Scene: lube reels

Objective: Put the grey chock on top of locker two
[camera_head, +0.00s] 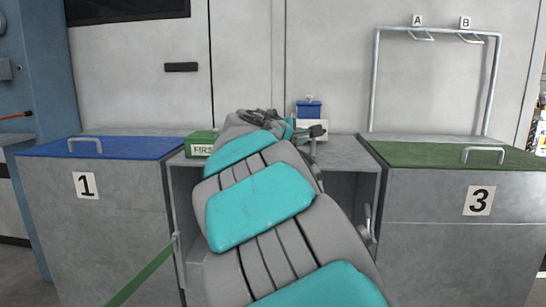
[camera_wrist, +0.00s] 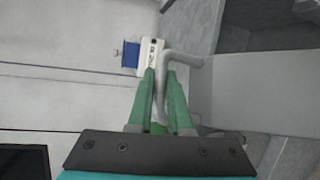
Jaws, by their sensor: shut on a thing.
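My gripper (camera_wrist: 161,98) has green fingers and is shut on a grey bent bar (camera_wrist: 182,58). The bar runs into a smooth light-grey body, which looks like the grey chock (camera_wrist: 250,92), cut off at the right edge of the wrist view. In the head view my grey and teal arm hides the gripper and the chock. Locker two (camera_head: 346,153) is the middle one, between lockers 1 and 3, with a speckled grey top and an open front. My arm reaches across it. Whether the chock touches the locker is hard to tell.
On the middle top stand a green box (camera_head: 201,143) at left and a blue item (camera_head: 309,108) by a white one (camera_head: 312,125) at back. Locker 1 (camera_head: 120,148) has a blue lid, locker 3 (camera_head: 450,154) a green one. A hook rack (camera_head: 376,85) stands behind locker 3.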

